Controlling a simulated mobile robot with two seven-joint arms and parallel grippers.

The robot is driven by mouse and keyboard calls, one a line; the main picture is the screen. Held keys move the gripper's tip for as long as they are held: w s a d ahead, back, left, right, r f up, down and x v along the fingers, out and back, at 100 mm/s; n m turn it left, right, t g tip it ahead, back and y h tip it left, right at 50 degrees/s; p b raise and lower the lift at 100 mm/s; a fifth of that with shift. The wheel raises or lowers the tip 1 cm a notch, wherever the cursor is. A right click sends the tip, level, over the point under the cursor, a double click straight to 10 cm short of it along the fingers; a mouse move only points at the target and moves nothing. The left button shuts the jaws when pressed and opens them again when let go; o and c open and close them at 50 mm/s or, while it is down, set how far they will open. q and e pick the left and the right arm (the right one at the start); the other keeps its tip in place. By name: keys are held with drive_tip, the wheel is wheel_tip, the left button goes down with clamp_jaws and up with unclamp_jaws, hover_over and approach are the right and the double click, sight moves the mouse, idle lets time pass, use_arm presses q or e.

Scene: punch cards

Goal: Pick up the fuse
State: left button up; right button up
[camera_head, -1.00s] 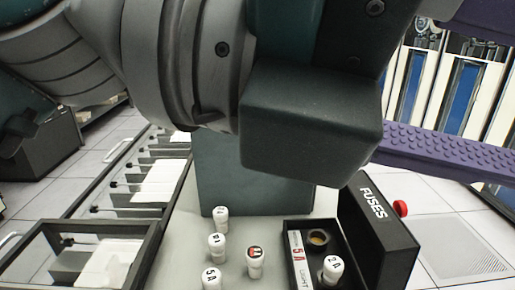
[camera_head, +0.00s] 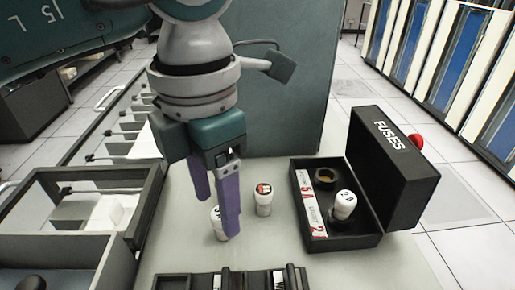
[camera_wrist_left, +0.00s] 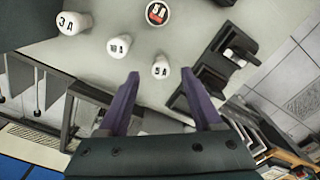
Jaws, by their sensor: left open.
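My left gripper (camera_head: 215,216) points down with its purple fingers apart. A white fuse (camera_head: 217,228) stands at its fingertips in the head view, partly hidden by the nearer finger. In the left wrist view, a white fuse marked 5 A (camera_wrist_left: 161,67) stands centred just beyond the gap between the open fingers (camera_wrist_left: 160,76); no contact is visible. A white fuse with a red and black top (camera_head: 264,198) stands to the right; it also shows in the left wrist view (camera_wrist_left: 157,13). Two more white fuses, one marked 3 A (camera_wrist_left: 74,22), stand farther left there.
An open black fuse box (camera_head: 381,238) with a raised FUSES lid (camera_head: 397,150) holds a white 2 A fuse (camera_head: 344,204). A black slotted holder (camera_head: 236,281) lies at the front edge. Black-framed trays (camera_head: 146,207) stand to the left.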

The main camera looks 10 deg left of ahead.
use_arm(q)
drive_tip(key=f, duration=0.3)
drive_tip(key=shift+d+f, duration=0.2)
drive_tip(key=shift+f, duration=0.05)
drive_tip(key=shift+w, duration=0.1)
drive_tip(key=shift+c, duration=0.2)
clamp_jaws()
